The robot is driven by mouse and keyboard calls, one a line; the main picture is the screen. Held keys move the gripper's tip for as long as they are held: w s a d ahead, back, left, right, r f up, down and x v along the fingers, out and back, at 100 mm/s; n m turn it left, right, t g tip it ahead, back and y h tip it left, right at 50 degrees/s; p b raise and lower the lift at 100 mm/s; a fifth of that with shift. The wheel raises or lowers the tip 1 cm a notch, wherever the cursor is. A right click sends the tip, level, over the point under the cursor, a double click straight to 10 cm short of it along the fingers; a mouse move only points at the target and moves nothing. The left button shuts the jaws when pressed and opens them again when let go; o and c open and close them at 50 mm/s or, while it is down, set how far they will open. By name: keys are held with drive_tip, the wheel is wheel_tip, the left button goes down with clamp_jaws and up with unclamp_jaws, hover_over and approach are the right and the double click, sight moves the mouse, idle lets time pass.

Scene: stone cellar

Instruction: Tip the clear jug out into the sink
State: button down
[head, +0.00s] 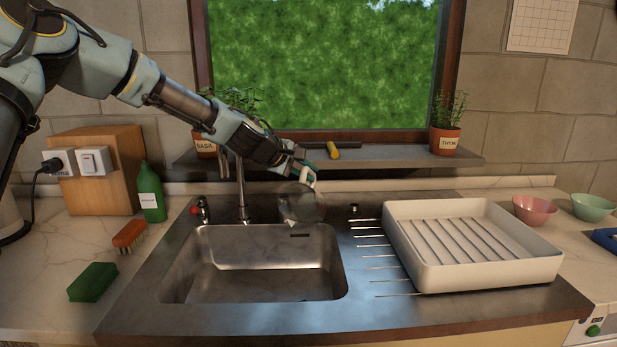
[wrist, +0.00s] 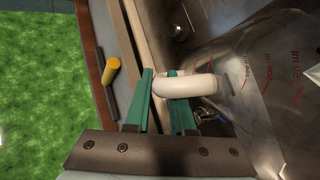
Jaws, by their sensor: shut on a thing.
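The clear jug (head: 301,207) is see-through with a white handle, and it is hard to make out against the steel behind the sink's right part. In the wrist view its clear wall with red markings (wrist: 287,75) fills the right side. My gripper (head: 305,176) has its green fingers shut on the jug's white handle (wrist: 187,84). The jug is at the back rim of the sink (head: 262,285); I cannot tell whether it touches the steel or how far it is tilted. The basin looks empty. I cannot see whether the jug holds liquid.
A white drying tray (head: 470,279) stands right of the sink. A tap (head: 241,190) rises behind the basin. A green bottle (head: 152,192), a brush (head: 129,236) and a green sponge (head: 92,282) are on the left. Potted herbs stand on the sill.

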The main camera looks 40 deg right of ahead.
sight(303, 182)
drive_tip(key=shift+s+a+f+t+h+b, duration=0.15)
drive_tip(key=shift+a+h+b, duration=0.25)
drive_tip(key=shift+b, duration=1.5)
drive_tip(key=shift+s+a+t+h+b, duration=0.15)
drive_tip(key=shift+s+a+h+b, duration=0.2)
drive_tip(key=shift+b, duration=1.5)
drive_tip(key=shift+w+d, duration=0.1)
drive_tip(key=shift+w, duration=0.05)
drive_tip(key=shift+s+a+f+m+h+b, duration=0.15)
drive_tip(key=shift+s+a+m+h+b, duration=0.25)
drive_tip(key=shift+b, duration=2.05)
drive_tip(key=shift+a+b, duration=0.1)
drive_tip(key=shift+b, duration=0.25)
drive_tip(key=shift+a+f+h+b, duration=0.15)
drive_tip(key=shift+h+b, duration=0.1)
drive_tip(key=shift+b, duration=0.55)
drive_tip(key=shift+s+a+f+t+h+b, duration=0.1)
drive_tip(key=shift+s+a+t+h+b, duration=0.25)
drive_tip(key=shift+b, duration=1.4)
drive_tip(key=shift+a, duration=0.1)
drive_tip(key=shift+a+b, duration=0.1)
drive_tip(key=shift+b, duration=0.45)
